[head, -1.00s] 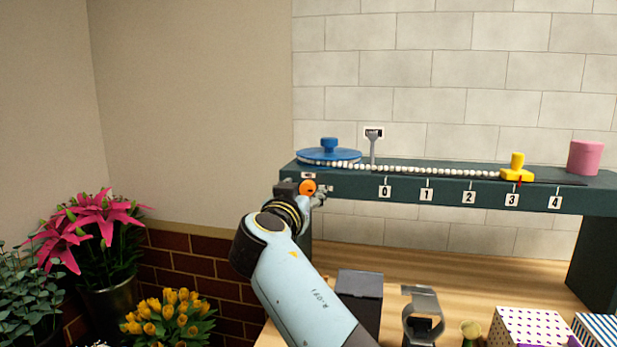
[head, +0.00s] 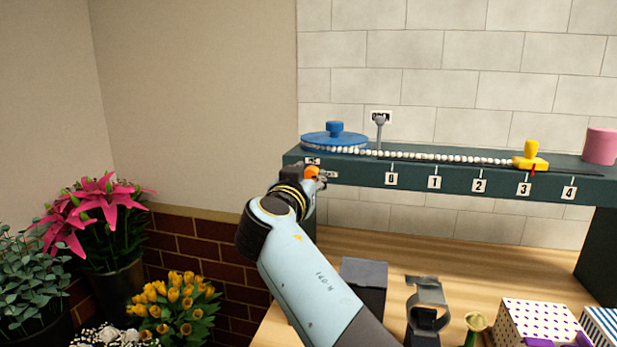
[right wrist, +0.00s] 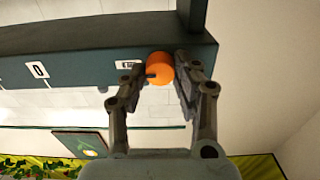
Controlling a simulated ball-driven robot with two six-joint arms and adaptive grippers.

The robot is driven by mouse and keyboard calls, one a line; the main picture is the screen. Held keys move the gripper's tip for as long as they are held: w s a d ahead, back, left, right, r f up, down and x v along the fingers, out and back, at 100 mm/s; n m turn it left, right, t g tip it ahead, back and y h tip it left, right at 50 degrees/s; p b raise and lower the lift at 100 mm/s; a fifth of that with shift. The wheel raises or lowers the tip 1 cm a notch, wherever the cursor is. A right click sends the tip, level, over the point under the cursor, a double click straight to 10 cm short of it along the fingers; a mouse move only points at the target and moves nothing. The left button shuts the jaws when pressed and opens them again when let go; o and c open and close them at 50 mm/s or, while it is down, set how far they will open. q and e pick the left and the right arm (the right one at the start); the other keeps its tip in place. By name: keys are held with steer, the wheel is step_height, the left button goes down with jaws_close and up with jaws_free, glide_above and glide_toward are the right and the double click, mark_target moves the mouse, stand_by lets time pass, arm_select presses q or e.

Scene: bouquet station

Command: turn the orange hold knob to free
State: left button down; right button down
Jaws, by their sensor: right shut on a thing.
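The orange hold knob (head: 313,172) sits on the front face of the dark green rail (head: 455,182), near its left end, below a small white label. It also shows in the right wrist view (right wrist: 159,68), between my fingertips. My right gripper (right wrist: 163,68) is shut on the knob, one finger on each side. In the head view, my right gripper (head: 317,175) partly covers the knob. A dark mark shows on the knob's side in the wrist view, but I cannot read its setting. My left gripper is not in view.
On the rail, a blue wheel (head: 335,141) leads a string of white beads to a yellow slider (head: 530,160) near mark 3. A pink cylinder (head: 600,147) stands at the right. Below are a dark box (head: 364,285) and a dotted box (head: 536,323). Flowers stand at the left.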

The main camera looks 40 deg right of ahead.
steer(key=n+b, duration=0.1)
steer(key=n, duration=0.2)
steer(key=shift+b, duration=0.35)
steer(key=shift+n, duration=0.9)
steer(key=n, duration=0.2)
steer(key=shift+a+n+b, duration=0.1)
steer(key=shift+n+b, duration=0.25)
steer(key=shift+n, duration=0.05)
steer(key=n, duration=0.4)
steer(key=shift+w+p, duration=0.1)
steer(key=shift+p, duration=0.25)
steer(key=n+p, duration=0.1)
steer(key=n, duration=0.2)
steer(key=shift+n, duration=0.4)
steer(key=shift+f+n+p, duration=0.1)
steer(key=shift+n+p, duration=0.4)
steer(key=shift+n, duration=0.7)
